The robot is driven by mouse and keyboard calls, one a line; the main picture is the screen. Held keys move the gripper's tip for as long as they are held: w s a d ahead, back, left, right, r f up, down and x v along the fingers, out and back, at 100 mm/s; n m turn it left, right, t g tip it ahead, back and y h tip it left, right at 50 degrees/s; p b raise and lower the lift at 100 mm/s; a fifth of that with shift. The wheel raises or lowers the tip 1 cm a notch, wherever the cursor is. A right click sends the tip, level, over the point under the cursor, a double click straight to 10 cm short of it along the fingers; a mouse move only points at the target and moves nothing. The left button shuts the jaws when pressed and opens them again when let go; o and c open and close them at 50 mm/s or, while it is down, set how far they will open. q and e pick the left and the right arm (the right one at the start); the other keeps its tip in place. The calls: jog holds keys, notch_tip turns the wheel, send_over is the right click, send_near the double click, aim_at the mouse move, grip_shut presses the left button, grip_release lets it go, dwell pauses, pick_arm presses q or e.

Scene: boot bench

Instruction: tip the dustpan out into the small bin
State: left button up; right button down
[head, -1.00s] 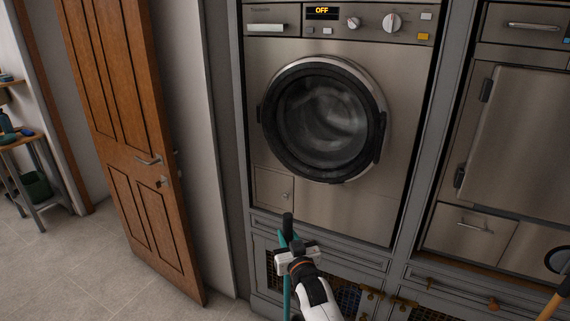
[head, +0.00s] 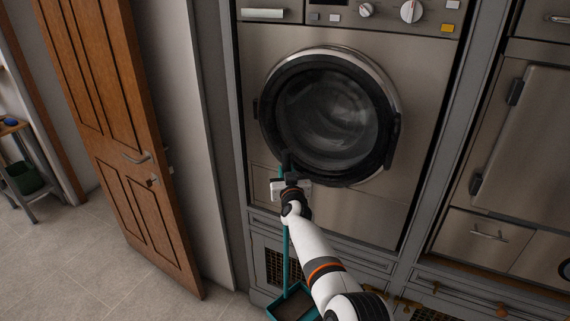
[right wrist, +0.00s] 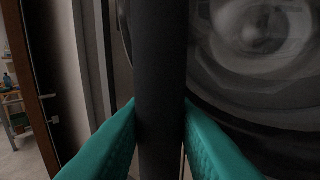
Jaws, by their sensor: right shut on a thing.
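My right gripper (head: 288,182) is shut on the long upright handle of the teal dustpan (head: 286,262), in front of the washing machine. In the right wrist view the black top grip of the handle (right wrist: 160,75) stands between the teal finger pads. The dustpan's pan hangs low at the bottom edge of the head view, partly hidden by my forearm; its inside looks dark brown, and I cannot make out the contents. My left gripper is not in view.
An open brown door (head: 120,140) stands between the green bin and the washing machine (head: 330,205). Tiled floor (head: 85,265) is clear in front of the door. A side table (head: 12,128) stands over the bin. Grey cabinet fronts with hooks line the right.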

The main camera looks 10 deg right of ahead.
jog(key=shift+w+r, duration=0.15)
jog(key=shift+r, duration=0.1)
jog(key=shift+d, duration=0.2)
jog(key=s+d+f+m+t+h+b, duration=0.1)
jog(key=s+d+f+t, duration=0.1)
jog(key=s+d, duration=0.65)
jog(key=s+d+f+m+t+b, duration=0.15)
jog(key=s+d, duration=0.35)
jog(key=s, duration=0.7)
jog(key=s+d+f+m+t+h+b, duration=0.1)
jog(key=s+d+f+m+b, duration=0.1)
jog(key=s+d, duration=0.6)
jog(key=s+d+f+m+t+h+b, duration=0.1)
jog(key=s+d+f+m+h+b, duration=0.1)
jog(key=s+d+f+b, duration=0.3)
jog(key=s+d+f+m+t+h+b, duration=0.1)
jog(key=s+d+f+b, duration=0.4)
jog(key=s, duration=0.9)
jog(key=s+d+f+m+t+h+b, duration=0.1)
jog(key=s+d+f+m+h+b, duration=0.2)
jog(key=s+d+f+b, duration=0.3)
jog(key=shift+s+f+m+b, duration=0.75)
jog(key=shift+s+f+b, duration=1.4)
jog(key=shift+b, duration=0.35)
jog(key=shift+a, duration=0.1)
